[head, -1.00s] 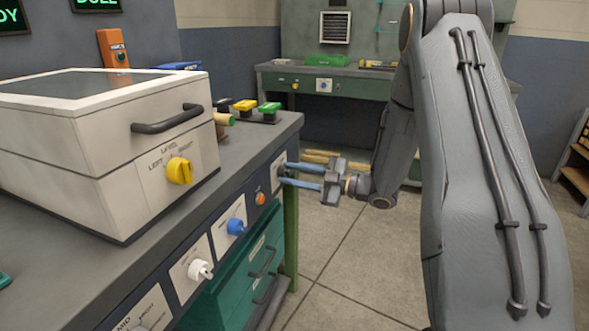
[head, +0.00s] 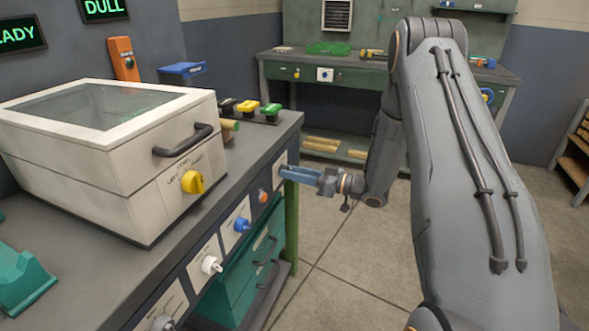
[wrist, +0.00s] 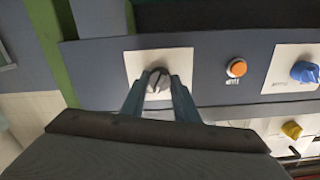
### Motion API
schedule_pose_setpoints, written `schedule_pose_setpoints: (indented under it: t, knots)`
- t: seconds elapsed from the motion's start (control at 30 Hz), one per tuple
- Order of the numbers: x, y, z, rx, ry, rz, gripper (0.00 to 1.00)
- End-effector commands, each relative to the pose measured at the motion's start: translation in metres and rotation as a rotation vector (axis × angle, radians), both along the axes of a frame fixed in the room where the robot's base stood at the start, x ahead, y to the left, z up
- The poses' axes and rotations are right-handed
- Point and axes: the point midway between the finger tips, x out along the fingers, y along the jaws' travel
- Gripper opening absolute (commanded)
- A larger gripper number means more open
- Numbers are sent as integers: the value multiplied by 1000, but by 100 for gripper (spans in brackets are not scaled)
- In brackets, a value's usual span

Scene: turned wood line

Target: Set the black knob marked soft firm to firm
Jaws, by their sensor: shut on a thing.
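The black knob (wrist: 153,86) sits on a pale square plate (wrist: 137,62) on the bench's dark front panel, seen in the wrist view. My gripper (wrist: 159,80) has one blue finger on each side of the knob and is shut on it. A light mark shows on the knob's face. The plate's lettering cannot be read, so the setting is unclear. In the head view, my gripper (head: 286,172) reaches the plate (head: 280,159) near the bench's far end, and the knob is hidden by the fingers.
The same panel carries an orange button (head: 263,196), a blue knob (head: 241,225) and a white knob (head: 210,264). A white lidded box (head: 110,165) with a yellow knob (head: 193,182) stands on the bench. Teal drawers (head: 245,280) are below. The floor to the right is clear.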

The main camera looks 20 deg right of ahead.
Motion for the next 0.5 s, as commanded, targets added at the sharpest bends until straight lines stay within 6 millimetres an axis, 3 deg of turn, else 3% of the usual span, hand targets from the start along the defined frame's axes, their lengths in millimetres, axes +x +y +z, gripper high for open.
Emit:
schedule_pose_setpoints:
  t: [0.5]
  knots:
    - [-4, 4, -4, 184, 266, 8, 5]
